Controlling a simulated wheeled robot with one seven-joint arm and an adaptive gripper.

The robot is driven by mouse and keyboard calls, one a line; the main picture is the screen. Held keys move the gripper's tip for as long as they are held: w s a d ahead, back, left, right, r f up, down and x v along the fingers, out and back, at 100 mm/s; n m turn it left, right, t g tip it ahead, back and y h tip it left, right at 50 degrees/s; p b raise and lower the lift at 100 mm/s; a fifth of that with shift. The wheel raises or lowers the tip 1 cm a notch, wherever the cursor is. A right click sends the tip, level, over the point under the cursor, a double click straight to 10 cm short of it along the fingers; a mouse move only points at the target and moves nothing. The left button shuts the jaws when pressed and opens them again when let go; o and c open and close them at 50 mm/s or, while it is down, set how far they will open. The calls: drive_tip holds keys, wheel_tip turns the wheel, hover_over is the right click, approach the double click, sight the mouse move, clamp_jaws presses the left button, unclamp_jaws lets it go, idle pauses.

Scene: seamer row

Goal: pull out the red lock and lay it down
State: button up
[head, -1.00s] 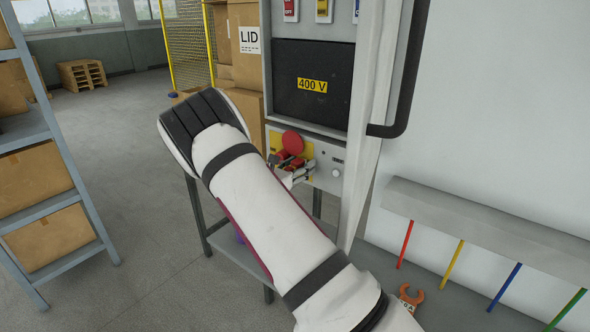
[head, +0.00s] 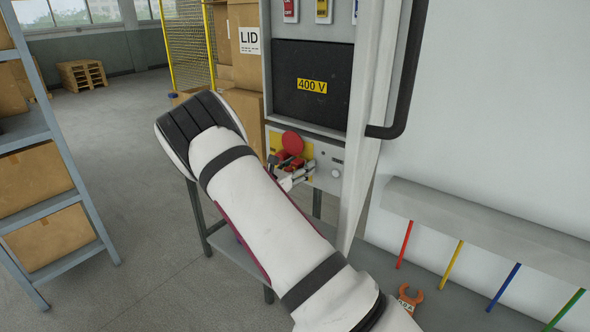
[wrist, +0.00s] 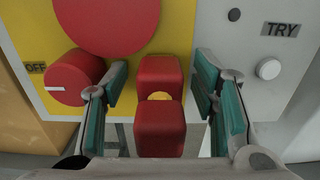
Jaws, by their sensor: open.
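The red lock (wrist: 160,128) shows in the wrist view as two red blocks, one nearer than the other, with a small yellow disc between them. It is in front of the yellow plate (wrist: 184,40) on the panel. My gripper (wrist: 163,108) is open, with one teal-padded finger on each side of the lock and a visible gap at each side. In the head view my gripper (head: 292,178) is at the panel front and partly covers the lock, which is small and hard to separate there from the other red parts.
A big red disc (wrist: 106,18) is just above the lock. A red OFF knob (wrist: 75,78) is close to the left finger. A white TRY button (wrist: 268,68) is on the right. The open cabinet door (head: 368,120) stands beside my arm. A grey ledge (head: 480,215) runs along the wall.

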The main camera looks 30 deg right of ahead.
clamp_jaws()
drive_tip(key=shift+a, duration=0.15)
drive_tip(key=shift+p+v, duration=0.8)
drive_tip(key=shift+v, duration=2.05)
